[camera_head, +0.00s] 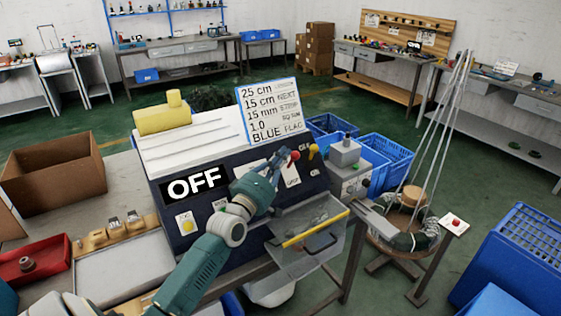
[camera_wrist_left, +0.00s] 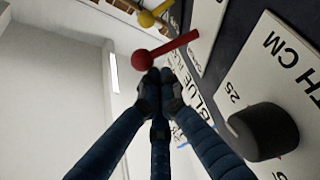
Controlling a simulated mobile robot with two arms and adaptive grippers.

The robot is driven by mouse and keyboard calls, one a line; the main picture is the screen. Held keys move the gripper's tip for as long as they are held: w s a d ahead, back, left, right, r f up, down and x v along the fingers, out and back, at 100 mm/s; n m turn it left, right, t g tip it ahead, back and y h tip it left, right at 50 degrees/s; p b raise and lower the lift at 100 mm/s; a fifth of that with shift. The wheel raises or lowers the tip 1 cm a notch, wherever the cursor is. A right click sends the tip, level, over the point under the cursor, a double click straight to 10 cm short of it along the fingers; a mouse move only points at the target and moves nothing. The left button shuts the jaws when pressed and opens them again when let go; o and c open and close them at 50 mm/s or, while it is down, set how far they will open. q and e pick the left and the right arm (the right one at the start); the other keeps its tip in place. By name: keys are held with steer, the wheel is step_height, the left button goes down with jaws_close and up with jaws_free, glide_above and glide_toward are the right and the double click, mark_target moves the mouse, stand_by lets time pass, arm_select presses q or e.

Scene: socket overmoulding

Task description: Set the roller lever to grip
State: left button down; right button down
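A lever with a red ball (camera_head: 294,155) and a lever with a yellow ball (camera_head: 313,150) stick out of the dark sloping front of the machine (camera_head: 240,165). Their labels are too small to read, so I cannot tell which is the roller lever. My left gripper (camera_head: 274,170) is just left of the red-ball lever. In the left wrist view its three fingers (camera_wrist_left: 158,82) meet at the tips, with nothing seen between them. The red ball (camera_wrist_left: 143,60) is just beyond the tips; contact is unclear. The yellow ball (camera_wrist_left: 148,18) is farther off. My right gripper is out of view.
The display (camera_head: 194,183) reads OFF. A black length knob (camera_wrist_left: 265,130) is right of my fingers in the wrist view. A white sign (camera_head: 270,108) stands on the machine. A clear tray with a yellow edge (camera_head: 318,232) juts from its front. Blue crates (camera_head: 388,155) stand to the right.

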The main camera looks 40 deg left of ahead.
mark_target(293, 160)
arm_select(q)
steer(key=m+b, duration=0.1)
steer(key=d+f+m+t+h+b, duration=0.1)
steer(key=b, duration=0.1)
steer(key=m+b, duration=0.2)
steer(key=shift+s+d+f+t+h, duration=0.3)
steer(key=shift+d+f+h, duration=0.1)
steer(key=shift+s+d+m+b, duration=0.15)
steer(key=shift+m+b, duration=0.25)
steer(key=shift+m, duration=0.2)
steer(key=shift+s+d+f, duration=0.1)
steer(key=shift+d, duration=0.3)
steer(key=v, duration=1.2)
steer(key=shift+a+f, duration=0.1)
steer(key=shift+f, duration=0.05)
